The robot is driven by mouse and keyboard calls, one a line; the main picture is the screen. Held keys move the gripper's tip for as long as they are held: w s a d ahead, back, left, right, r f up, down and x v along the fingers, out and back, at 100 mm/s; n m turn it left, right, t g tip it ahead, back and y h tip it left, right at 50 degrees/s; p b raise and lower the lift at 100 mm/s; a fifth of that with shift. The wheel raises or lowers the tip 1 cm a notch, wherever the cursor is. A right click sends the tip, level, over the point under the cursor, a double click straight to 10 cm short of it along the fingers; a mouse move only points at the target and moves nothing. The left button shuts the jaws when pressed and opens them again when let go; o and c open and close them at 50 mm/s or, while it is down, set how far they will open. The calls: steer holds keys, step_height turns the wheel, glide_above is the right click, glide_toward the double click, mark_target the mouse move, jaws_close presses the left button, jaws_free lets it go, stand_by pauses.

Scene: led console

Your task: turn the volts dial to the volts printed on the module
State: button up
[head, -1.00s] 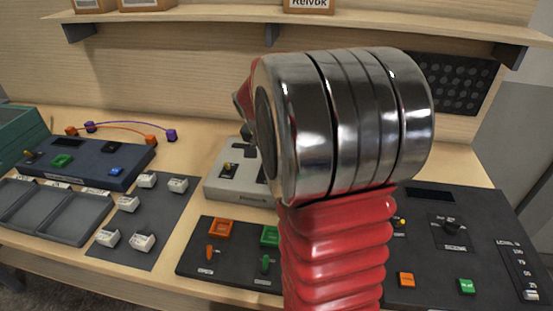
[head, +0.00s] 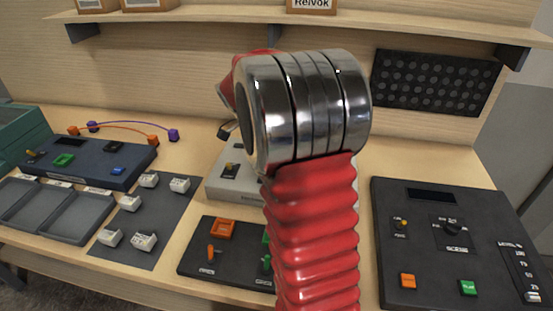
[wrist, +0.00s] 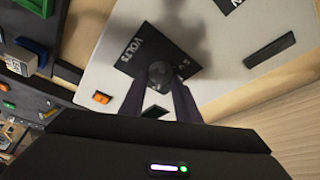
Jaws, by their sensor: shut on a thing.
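The volts dial (wrist: 160,76) is a dark round knob on a black plate lettered VOLTS (wrist: 137,48), on a pale panel (wrist: 103,60) in the wrist view. My gripper (wrist: 160,86) is shut on the dial, one dark finger on either side. A scale mark by the dial is partly covered and not clear. The dial's pointer direction cannot be told. In the head view the pale grey console (head: 232,187) stands mid-bench; my arm hides its right part and the dial. White modules (head: 144,242) sit on a dark mat; their print is too small to read.
An orange switch (wrist: 102,97) is close to the dial. A dark panel with an orange lever (head: 211,253) lies in front, a larger dark console (head: 450,265) at right, a blue-grey console (head: 85,165) and trays (head: 75,215) at left. A shelf (head: 200,14) runs above.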

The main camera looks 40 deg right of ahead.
steer(key=shift+w, duration=0.15)
stand_by(0.3)
steer(key=o, duration=1)
steer(key=v, duration=1.3)
steer(key=shift+w+a+r, duration=0.1)
steer(key=shift+a+r, duration=0.05)
steer(key=shift+r, duration=0.2)
